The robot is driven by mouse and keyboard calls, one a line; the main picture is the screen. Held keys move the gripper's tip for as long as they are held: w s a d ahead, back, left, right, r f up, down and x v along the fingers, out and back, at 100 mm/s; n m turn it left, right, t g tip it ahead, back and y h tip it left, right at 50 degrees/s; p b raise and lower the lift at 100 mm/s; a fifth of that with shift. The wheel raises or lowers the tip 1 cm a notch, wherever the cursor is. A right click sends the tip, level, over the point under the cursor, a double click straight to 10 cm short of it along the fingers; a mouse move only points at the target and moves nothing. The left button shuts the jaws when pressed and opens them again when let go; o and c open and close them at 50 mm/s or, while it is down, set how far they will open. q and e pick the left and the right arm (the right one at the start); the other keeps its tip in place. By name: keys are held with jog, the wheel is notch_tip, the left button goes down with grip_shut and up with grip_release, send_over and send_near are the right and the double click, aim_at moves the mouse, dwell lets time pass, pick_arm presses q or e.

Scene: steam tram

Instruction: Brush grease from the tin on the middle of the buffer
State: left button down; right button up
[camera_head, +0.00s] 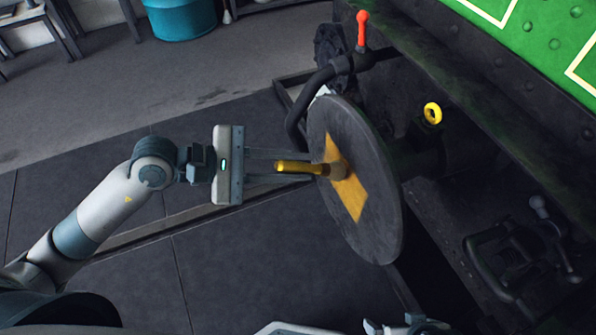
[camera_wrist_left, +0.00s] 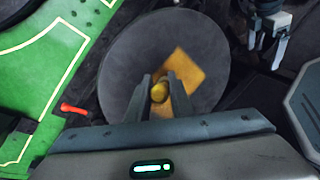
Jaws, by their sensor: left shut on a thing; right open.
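The buffer (camera_head: 385,215) is a large dark round disc on the right side of the head view. A yellow-orange patch (camera_head: 350,200) covers its middle. My left gripper (camera_head: 315,166) is shut on a brush with a yellow handle (camera_head: 292,167). The brush's tan head end (camera_head: 338,170) is at the patch and seems to touch it. The left wrist view shows the handle end (camera_wrist_left: 159,92) between the fingers, in front of the disc (camera_wrist_left: 125,80). My right gripper (camera_wrist_left: 270,35) is open, below the buffer in the head view, partly cut off. I cannot make out the tin.
The green tram body (camera_head: 540,40) with dark underframe stands behind the buffer. A red-handled lever (camera_head: 362,30), a curved dark pipe (camera_head: 310,95) and a yellow ring (camera_head: 432,113) are near the disc. A teal drum (camera_head: 180,18) stands far back. The floor at left is clear.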

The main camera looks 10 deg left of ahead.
pick_arm(q)
jog(key=shift+w+a+f+b, duration=0.1)
jog(key=shift+w+a+b, duration=0.3)
jog(key=shift+w, duration=0.1)
jog(key=shift+w+a, duration=0.1)
jog(key=w+a+b, duration=0.1)
jog(key=w+b, duration=0.1)
jog(key=shift+w+a, duration=0.4)
jog(key=shift+w+b, duration=0.1)
jog(key=shift+b, duration=0.25)
